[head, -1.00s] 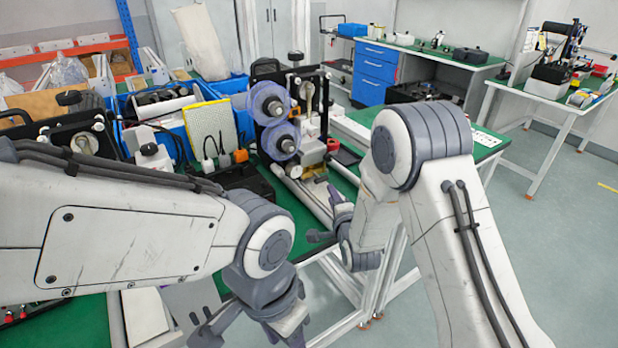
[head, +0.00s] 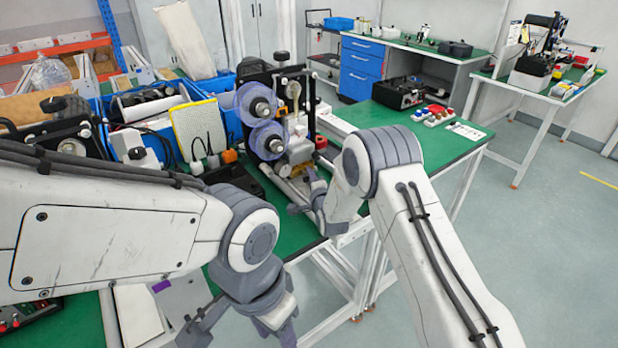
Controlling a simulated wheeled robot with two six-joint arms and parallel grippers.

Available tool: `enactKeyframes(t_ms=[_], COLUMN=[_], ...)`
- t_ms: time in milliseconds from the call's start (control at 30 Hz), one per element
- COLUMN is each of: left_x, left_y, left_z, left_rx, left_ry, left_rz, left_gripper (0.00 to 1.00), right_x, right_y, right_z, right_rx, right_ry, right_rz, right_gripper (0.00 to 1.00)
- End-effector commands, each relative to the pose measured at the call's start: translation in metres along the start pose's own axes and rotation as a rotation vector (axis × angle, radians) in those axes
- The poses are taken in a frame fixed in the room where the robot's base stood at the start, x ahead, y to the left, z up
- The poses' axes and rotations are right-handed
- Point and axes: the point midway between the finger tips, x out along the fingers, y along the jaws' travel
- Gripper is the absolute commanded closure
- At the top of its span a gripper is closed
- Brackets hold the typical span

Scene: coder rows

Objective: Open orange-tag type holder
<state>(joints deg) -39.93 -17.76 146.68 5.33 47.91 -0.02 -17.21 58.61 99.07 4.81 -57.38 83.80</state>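The coder (head: 262,122) with two translucent blue-purple reels stands on the green table left of centre. No type holder with an orange tag can be made out for certain. A small orange part (head: 229,156) sits low at the coder's left, and a red part (head: 321,142) at its right; I cannot tell what either is. My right gripper (head: 307,194) is near the table's front edge, in front of the coder's base; its fingers look apart and it seems empty. My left gripper (head: 243,326) points down at the bottom of the head view, partly cut off; its fingertips are unclear.
Another coder (head: 70,135) stands at the left, partly behind my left arm. Blue bins (head: 222,88) stand behind. A black box (head: 398,93) and a group of small coloured-top items (head: 433,115) are on the right part of the table.

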Motion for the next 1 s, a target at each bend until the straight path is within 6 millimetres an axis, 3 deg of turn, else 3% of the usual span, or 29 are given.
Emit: enactKeyframes(t_ms=[133, 200, 233, 1000], left_x=[0.0001, 0.0001, 0.0001, 0.0001], left_y=[0.0, 0.0, 0.0, 0.0], left_z=[0.0, 0.0, 0.0, 0.0], left_rx=[0.0, 0.0, 0.0, 0.0], left_ry=[0.0, 0.0, 0.0, 0.0], left_rz=[0.0, 0.0, 0.0, 0.0], left_gripper=[0.5, 0.5, 0.5, 0.5], right_x=[-0.0003, -0.0004, -0.0004, -0.0002], right_y=[0.0002, 0.0002, 0.0002, 0.0005], right_z=[-0.0005, -0.0008, -0.0008, 0.0005], right_rx=[0.0, 0.0, 0.0, 0.0], right_ry=[0.001, 0.001, 0.001, 0.0], right_rz=[0.0, 0.0, 0.0, 0.001], right_gripper=[0.67, 0.93, 1.0, 1.0])
